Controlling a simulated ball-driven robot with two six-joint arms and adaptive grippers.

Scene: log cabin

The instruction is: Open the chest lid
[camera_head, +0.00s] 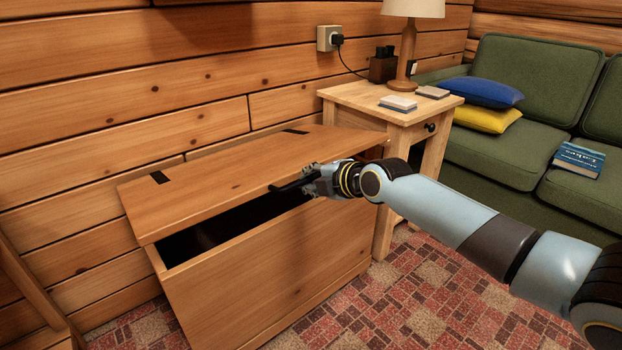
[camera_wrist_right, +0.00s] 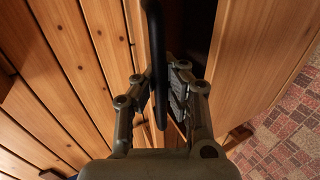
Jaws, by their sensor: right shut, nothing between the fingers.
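The wooden chest (camera_head: 270,285) stands against the log wall. Its lid (camera_head: 230,180) is raised partway, with a dark gap below its front edge. The gap also shows in the right wrist view. A black bar handle (camera_head: 290,186) is on the lid's front edge. My right gripper (camera_head: 312,180) is at the handle's right end, by the front edge, shut with nothing held. In the right wrist view the handle (camera_wrist_right: 158,50) crosses by the fingertips; I cannot tell whether they touch. My left gripper is not in view.
A wooden side table (camera_head: 356,95) with a lamp (camera_head: 410,45) stands right of the chest. A green sofa (camera_head: 530,160) with cushions and a blue book is at the right. The patterned rug (camera_head: 430,300) is clear in front.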

